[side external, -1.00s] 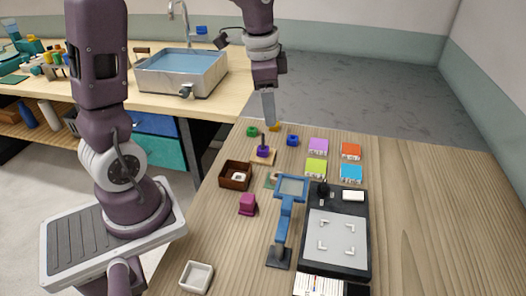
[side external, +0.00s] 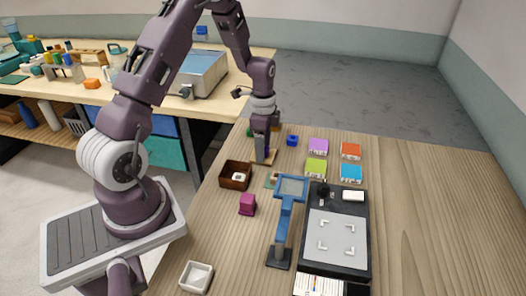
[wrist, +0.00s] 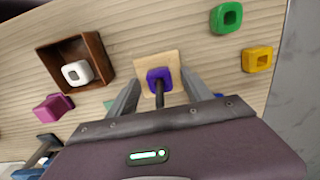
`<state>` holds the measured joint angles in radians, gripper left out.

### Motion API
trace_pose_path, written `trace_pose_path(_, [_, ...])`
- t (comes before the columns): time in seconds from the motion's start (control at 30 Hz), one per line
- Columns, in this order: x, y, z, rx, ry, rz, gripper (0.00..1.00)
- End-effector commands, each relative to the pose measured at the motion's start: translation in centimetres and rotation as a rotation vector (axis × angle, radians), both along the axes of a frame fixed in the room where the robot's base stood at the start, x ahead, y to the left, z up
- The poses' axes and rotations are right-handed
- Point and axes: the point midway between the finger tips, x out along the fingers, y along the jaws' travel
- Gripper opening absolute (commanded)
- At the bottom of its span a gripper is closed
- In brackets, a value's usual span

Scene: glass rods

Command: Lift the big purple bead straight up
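The big purple bead (wrist: 159,76) sits low on a dark upright rod (wrist: 163,97) on a square wooden base (wrist: 145,61). In the side view the base (side external: 270,158) shows beside my gripper, and the bead is mostly hidden by the fingers. My gripper (wrist: 160,80) is open, pointing down, with one finger on each side of the bead and rod. In the wrist view, gaps show between the fingers and the bead.
A brown box (wrist: 104,70) holding a white bead (wrist: 76,73) is beside the base. A magenta block (side external: 247,204), blue bead (side external: 292,141), green bead (wrist: 227,18) and yellow bead (wrist: 258,60) lie around. A blue magnifier stand (side external: 284,225) stands to the front right.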

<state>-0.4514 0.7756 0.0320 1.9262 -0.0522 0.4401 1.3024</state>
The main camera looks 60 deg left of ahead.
Motion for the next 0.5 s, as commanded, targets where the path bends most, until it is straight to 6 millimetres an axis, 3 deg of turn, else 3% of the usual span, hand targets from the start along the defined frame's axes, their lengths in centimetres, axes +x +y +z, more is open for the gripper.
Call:
trace_pose_path(0.03, [0.0, -0.01, 0.02, 0.0, 0.0, 0.0, 0.5])
trace_pose_path(0.3, [0.0, -0.01, 0.04, 0.0, 0.0, 0.0, 0.0])
trace_pose_path(0.5, [0.01, -0.02, 0.07, 0.0, 0.0, 0.0, 0.0])
